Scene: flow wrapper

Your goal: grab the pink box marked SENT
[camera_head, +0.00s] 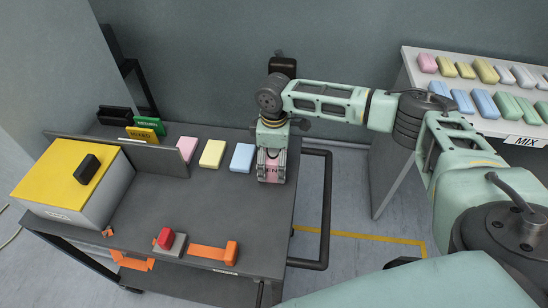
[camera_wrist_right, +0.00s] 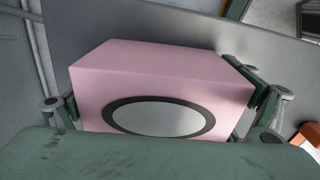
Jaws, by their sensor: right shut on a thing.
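The pink box (camera_head: 272,167) is at the right end of the dark cart top in the head view, with part of its lettering, "EN", visible between the fingers. My right gripper (camera_head: 271,178) points down over it and is shut on it. In the right wrist view the pink box (camera_wrist_right: 160,85) fills the middle, with a finger on each side and a grey oval with a dark rim on its near face. I cannot tell whether it touches the cart top. My left gripper is not in view.
A pink block (camera_head: 187,147), a yellow block (camera_head: 212,153) and a blue block (camera_head: 242,157) lie in a row left of the gripper. A yellow-topped box (camera_head: 63,180) stands at the left. A shelf (camera_head: 419,75) with several coloured blocks is at the right. The cart's middle is clear.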

